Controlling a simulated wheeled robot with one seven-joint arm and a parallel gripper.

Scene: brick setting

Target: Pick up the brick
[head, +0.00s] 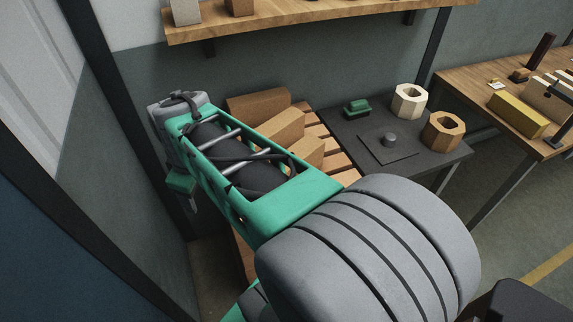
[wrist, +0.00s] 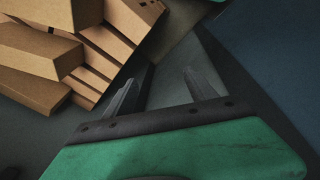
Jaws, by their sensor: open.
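Several tan bricks lie on a slatted wooden pallet (head: 345,176) behind my arm in the head view. One brick (head: 258,101) is at the back, another (head: 282,127) is in front of it, and a third (head: 306,153) is partly hidden by my arm. In the wrist view bricks (wrist: 38,48) are stacked at the upper left on the pallet (wrist: 122,18). My gripper (wrist: 160,78) is open and empty, with its two fingers apart. It is to the side of the pallet, clear of the bricks. In the head view the gripper is mostly hidden.
A dark table (head: 345,128) right of the pallet carries two hexagonal blocks (head: 410,100) and a small green object (head: 357,108). A wooden shelf (head: 310,20) hangs above. A wall (head: 130,95) and dark post (head: 105,120) stand close at left. Another cluttered table (head: 480,90) is at right.

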